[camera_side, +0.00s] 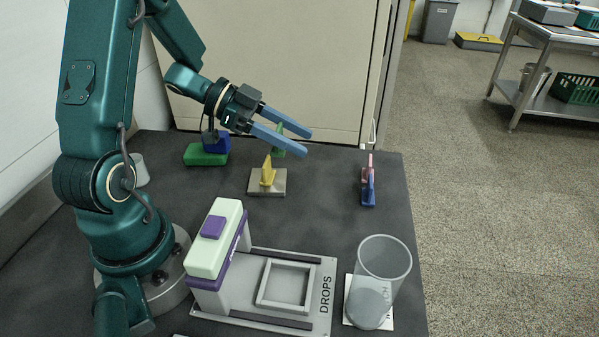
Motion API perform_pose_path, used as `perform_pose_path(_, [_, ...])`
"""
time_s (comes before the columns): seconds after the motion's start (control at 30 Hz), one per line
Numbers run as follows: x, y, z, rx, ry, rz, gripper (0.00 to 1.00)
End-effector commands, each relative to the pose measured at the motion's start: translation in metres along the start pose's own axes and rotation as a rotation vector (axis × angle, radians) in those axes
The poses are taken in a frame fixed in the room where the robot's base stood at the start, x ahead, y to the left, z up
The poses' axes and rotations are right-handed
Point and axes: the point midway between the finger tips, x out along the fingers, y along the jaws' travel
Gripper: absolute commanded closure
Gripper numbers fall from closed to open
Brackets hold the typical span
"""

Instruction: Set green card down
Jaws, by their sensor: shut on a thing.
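The green card (279,151) is a small upright green piece, seen between and around the two blue-grey fingers of my gripper (307,142). My gripper is shut on it, with the fingers partly hiding it. It is at the back of the dark table, behind and slightly right of a yellow piece (267,172). Whether its lower edge touches the table I cannot tell.
The yellow piece stands on a beige plate (255,187). Pink (370,162) and blue (368,190) pieces stand at right. A green block (205,158) lies at back left. In front are the DROPS device (325,290) and a clear cylinder (385,255). The table centre right is clear.

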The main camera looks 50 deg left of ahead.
Motion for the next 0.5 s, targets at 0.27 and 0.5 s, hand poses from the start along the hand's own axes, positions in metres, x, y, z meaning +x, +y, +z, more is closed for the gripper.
perform_pose_path(0.27, [0.068, 0.029, 0.009, -0.005, -0.002, 0.013, 0.97])
perform_pose_path(0.5, [0.103, 0.041, 0.014, -0.001, -0.002, 0.006, 0.97])
